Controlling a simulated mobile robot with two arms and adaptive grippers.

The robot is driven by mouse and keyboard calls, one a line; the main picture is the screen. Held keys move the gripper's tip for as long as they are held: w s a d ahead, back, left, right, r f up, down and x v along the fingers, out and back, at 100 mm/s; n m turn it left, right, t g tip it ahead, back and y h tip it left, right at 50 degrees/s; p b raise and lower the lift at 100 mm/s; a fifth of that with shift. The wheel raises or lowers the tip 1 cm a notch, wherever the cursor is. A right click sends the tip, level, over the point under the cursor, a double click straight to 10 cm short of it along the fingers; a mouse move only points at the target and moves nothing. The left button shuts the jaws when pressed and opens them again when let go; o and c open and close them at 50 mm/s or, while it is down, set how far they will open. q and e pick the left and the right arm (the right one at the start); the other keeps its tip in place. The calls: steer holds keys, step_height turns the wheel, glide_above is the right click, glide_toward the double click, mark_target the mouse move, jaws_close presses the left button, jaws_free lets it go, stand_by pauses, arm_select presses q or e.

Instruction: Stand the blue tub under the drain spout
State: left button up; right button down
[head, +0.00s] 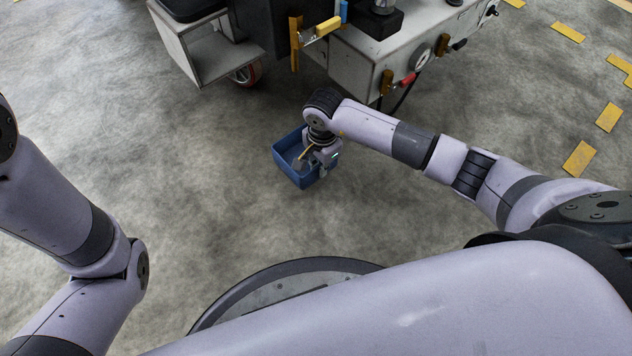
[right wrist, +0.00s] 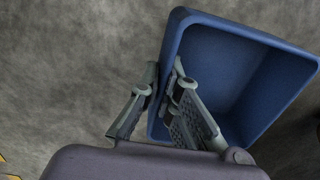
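The blue tub (head: 290,172) is upright, open at the top and looks empty, in front of the grey trolley (head: 346,70). My right gripper (head: 314,160) is at the tub's right side in the head view. In the right wrist view the tub (right wrist: 235,70) fills the right half. There, one finger of the gripper (right wrist: 165,82) is outside the tub's wall and the other inside, closed on the wall. I cannot tell whether the tub touches the floor. Brass fittings (head: 386,84) show on the trolley's side; I cannot tell which is the drain spout. My left gripper is out of view.
A red-rimmed wheel (head: 247,74) stands below. Yellow floor marks (head: 579,159) lie at right. The floor around the tub is clear.

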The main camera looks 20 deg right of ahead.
step_height(320, 180, down, 7)
steer(key=b, duration=0.4)
steer(key=shift+f, duration=0.1)
steer(key=c, duration=1.8)
jaws_free()
